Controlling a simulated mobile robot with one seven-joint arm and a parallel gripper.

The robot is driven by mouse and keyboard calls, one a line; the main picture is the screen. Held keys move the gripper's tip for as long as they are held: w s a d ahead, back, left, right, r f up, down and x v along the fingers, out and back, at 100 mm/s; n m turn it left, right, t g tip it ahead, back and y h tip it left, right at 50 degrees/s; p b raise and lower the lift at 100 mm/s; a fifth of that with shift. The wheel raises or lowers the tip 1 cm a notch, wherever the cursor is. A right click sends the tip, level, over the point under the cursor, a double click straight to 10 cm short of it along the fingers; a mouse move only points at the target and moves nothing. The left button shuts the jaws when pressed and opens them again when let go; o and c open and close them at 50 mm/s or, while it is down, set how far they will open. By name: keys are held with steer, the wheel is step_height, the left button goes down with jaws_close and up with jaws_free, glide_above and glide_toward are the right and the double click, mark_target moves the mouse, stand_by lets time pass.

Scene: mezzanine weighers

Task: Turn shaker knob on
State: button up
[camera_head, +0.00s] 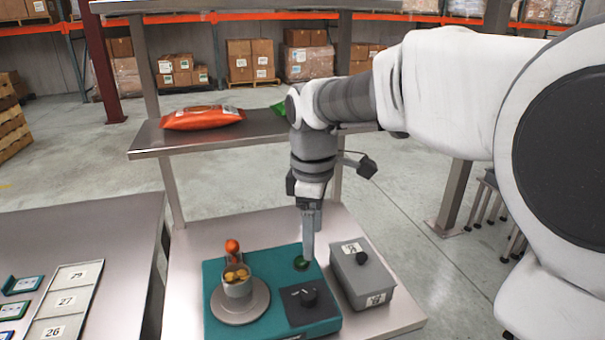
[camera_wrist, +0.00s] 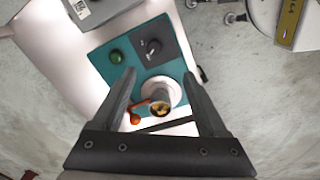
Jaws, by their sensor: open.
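The teal shaker (camera_head: 215,322) stands on the metal table, and it also shows in the wrist view (camera_wrist: 104,68). A green button (camera_head: 301,263) is behind the panel. A cup (camera_head: 237,287) with yellowish contents stands on the round grey platform (camera_head: 240,312). My gripper (camera_head: 308,254) is open and empty, pointing down above the shaker near the green button, apart from the knob.
A grey box (camera_head: 375,288) with a black knob on top stands right of the shaker. A shelf (camera_head: 150,140) with an orange bag (camera_head: 203,117) runs behind. Numbered trays (camera_head: 68,301) lie on the left table.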

mark_target(308, 294)
steer(key=shift+n+g, duration=0.3)
steer(key=shift+n, duration=0.4)
steer(key=f+b, duration=0.1)
steer(key=f, duration=0.5)
steer(key=w+f+b, duration=0.1)
steer(key=f, duration=0.5)
steer(key=w+f+b, duration=0.1)
steer(key=f, duration=0.5)
steer(key=shift+w+a+f, duration=0.25)
steer(key=shift+f, duration=0.05)
jaws_close()
